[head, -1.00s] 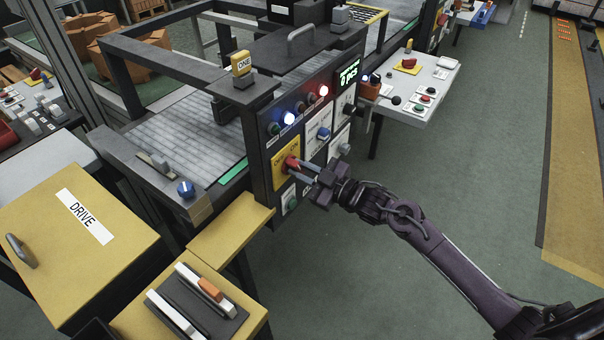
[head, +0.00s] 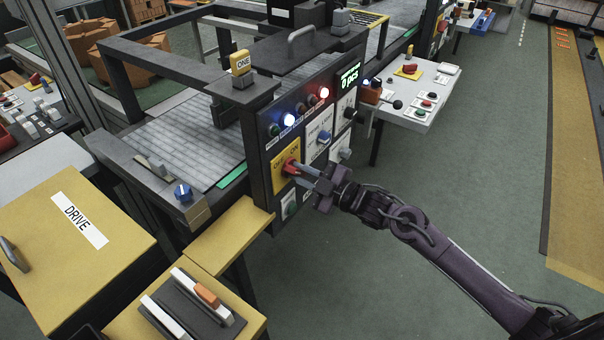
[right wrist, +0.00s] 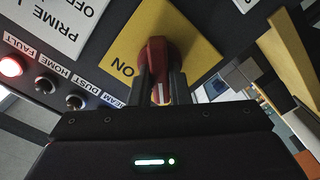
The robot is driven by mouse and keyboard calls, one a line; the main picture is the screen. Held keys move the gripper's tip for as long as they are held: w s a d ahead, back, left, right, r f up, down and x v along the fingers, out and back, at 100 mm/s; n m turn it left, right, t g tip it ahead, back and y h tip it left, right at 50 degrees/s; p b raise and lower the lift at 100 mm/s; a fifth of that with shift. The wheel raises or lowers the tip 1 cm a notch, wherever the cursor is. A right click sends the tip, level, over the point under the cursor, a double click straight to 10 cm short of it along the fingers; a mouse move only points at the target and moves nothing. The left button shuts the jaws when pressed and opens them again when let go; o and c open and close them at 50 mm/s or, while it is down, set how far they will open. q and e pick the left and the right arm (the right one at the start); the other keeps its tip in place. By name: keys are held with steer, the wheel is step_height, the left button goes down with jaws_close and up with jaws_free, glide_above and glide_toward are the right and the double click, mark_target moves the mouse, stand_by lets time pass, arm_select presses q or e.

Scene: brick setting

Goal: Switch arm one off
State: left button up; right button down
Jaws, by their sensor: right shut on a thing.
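A red rotary handle (head: 290,165) sits on a yellow plate (head: 278,178) marked OFF and ON, on the front of the dark control panel under the yellow ONE sign (head: 241,62). My right gripper (head: 298,170) is at the handle, its fingers shut on it. In the right wrist view the red handle (right wrist: 160,62) is between the two dark fingers (right wrist: 161,88), with the yellow plate (right wrist: 187,30) behind and the word ON beside it. The fingers partly hide the handle, so its exact setting is hard to tell. My left gripper is out of view.
Other knobs sit close by the handle. A yellow DRIVE box (head: 60,255) stands at left. Green floor (head: 440,200) is free at right.

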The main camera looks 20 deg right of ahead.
steer(key=c, duration=1.4)
jaws_free()
steer(key=shift+o, duration=0.2)
steer(key=b+v, duration=0.1)
steer(key=v, duration=0.6)
steer(key=shift+s+d, duration=0.25)
steer(key=shift+s, duration=0.1)
steer(key=shift+f, duration=0.1)
